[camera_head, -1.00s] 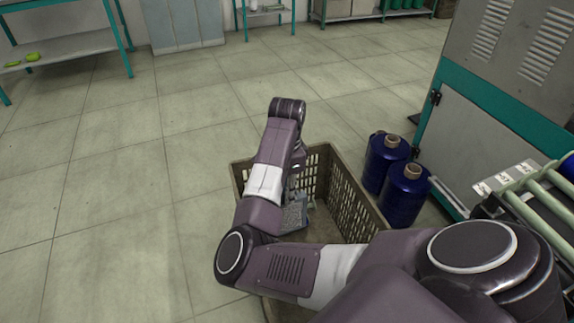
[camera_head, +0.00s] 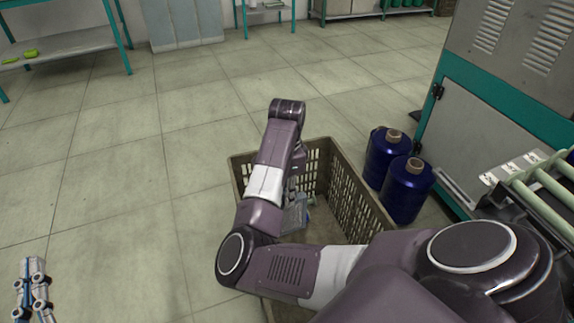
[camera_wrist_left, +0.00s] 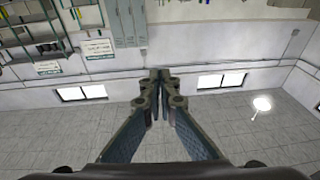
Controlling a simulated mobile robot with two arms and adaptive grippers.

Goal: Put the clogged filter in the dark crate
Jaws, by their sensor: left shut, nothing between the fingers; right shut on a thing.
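The dark crate (camera_head: 362,205), a brown slatted box, stands on the floor at the middle of the head view. My right arm reaches down into it. My right gripper (camera_head: 292,190) is mostly hidden behind the forearm and is shut on a grey, flat piece, apparently the clogged filter (camera_head: 295,214). The piece is inside the crate's outline; I cannot tell whether it touches the bottom. My left gripper (camera_head: 34,270) is at the lower left of the head view, well away from the crate. In the left wrist view its fingertips (camera_wrist_left: 160,82) meet with nothing between them.
Two blue bobbins (camera_head: 388,157) (camera_head: 407,190) stand close to the crate's right side. A grey and teal machine (camera_head: 478,130) with rollers (camera_head: 540,200) stands further right. A shelf table (camera_head: 70,45) is at the back left. The floor on the left is clear.

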